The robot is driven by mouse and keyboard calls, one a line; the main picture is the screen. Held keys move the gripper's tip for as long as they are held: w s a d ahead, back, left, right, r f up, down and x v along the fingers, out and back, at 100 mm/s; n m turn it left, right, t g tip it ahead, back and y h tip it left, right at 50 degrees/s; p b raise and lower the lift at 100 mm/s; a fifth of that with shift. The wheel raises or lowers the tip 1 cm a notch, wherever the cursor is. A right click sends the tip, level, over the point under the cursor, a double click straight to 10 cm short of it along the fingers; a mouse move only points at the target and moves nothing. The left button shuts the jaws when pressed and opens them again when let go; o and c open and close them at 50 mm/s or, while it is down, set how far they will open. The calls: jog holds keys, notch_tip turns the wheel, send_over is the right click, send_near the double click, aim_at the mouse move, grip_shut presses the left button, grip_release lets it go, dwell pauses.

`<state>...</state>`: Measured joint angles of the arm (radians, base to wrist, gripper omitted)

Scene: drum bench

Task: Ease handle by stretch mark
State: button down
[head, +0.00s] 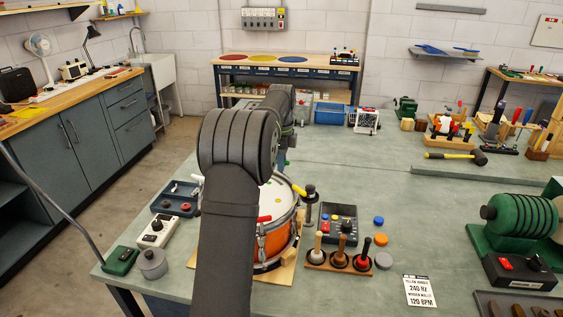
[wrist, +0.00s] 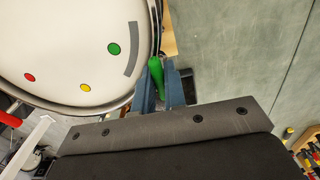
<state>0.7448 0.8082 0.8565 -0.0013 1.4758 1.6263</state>
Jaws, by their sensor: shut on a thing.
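The drum (head: 274,244) has an orange shell and a white head, and stands on a wooden board on the bench. In the wrist view its head (wrist: 65,45) carries red, yellow and green dots. A grey strip (wrist: 132,48), seemingly the stretch mark, lies near the rim beside the green dot. My gripper (wrist: 158,76) is shut on a green handle (wrist: 156,68) at the rim, close to the strip. A red handle (head: 264,218) and a yellow handle (head: 299,189) show at other rim places.
A rack of mallets (head: 340,262) and a dark control box (head: 338,222) stand right of the drum. A card (head: 420,290) reads yellow handle, 240 Hz, wooden mallet, 120 BPM. A green coil machine (head: 520,220) is at far right. The bench middle is clear.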

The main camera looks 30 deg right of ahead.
jog(key=n, duration=0.4)
jog(key=shift+n, duration=2.2)
jog(key=c, duration=1.5)
grip_release()
notch_tip(320, 180, up, 17)
jog(key=shift+r, duration=0.2)
jog(key=shift+f, duration=0.15)
